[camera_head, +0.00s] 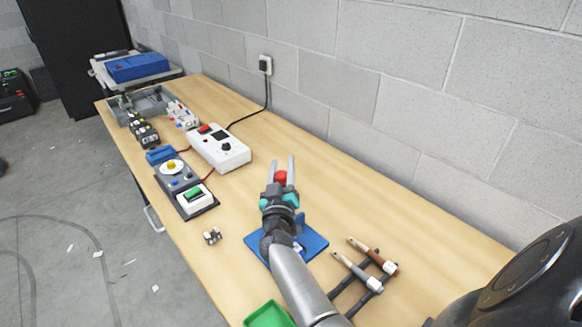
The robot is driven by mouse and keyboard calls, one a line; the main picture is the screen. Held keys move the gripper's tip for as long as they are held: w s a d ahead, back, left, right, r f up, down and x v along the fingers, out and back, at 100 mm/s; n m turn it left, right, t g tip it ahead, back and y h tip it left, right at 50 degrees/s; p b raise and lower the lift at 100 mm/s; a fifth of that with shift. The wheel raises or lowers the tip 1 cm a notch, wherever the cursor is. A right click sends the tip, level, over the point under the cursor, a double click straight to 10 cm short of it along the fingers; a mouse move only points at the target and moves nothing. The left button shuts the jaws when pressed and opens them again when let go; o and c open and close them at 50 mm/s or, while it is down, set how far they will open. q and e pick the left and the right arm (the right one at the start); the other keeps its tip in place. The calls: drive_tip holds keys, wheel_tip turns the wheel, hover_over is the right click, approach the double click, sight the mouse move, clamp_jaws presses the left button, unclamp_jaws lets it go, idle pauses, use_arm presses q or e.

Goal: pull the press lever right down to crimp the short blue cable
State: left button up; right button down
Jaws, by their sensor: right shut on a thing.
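The press has a blue base (314,243) standing on the wooden table, partly hidden under my right arm. The red knob (280,176) of its lever sits between the two fingers of my right gripper (282,168), which is shut on it. The lever's shaft is hidden behind the gripper, so its angle cannot be told. The short blue cable cannot be made out; my arm covers much of the press. My left gripper is not in view.
A rack with screwdriver-like tools (372,262) stands right of the press, and a green tray (268,314) is in front. Small metal parts (212,236) lie left. A white box (222,147) and a control panel (184,190) stand farther back. The wall side is clear.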

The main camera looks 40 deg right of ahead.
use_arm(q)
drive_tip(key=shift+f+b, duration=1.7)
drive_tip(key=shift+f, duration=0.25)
use_arm(e)
drive_tip(key=shift+s+a+f+n+t, duration=0.1)
drive_tip(key=shift+a+f+n+t, duration=0.15)
drive_tip(key=shift+a+n+t, duration=0.55)
drive_tip(key=shift+s+a+f+n+t, duration=0.15)
drive_tip(key=shift+a+n+t, duration=0.35)
drive_tip(key=shift+a, duration=0.65)
drive_tip(key=shift+a+f+n+t, duration=0.3)
drive_tip(key=shift+a+n+t, duration=0.1)
drive_tip(key=shift+a+n, duration=0.5)
drive_tip(key=shift+c, duration=2.2)
unclamp_jaws()
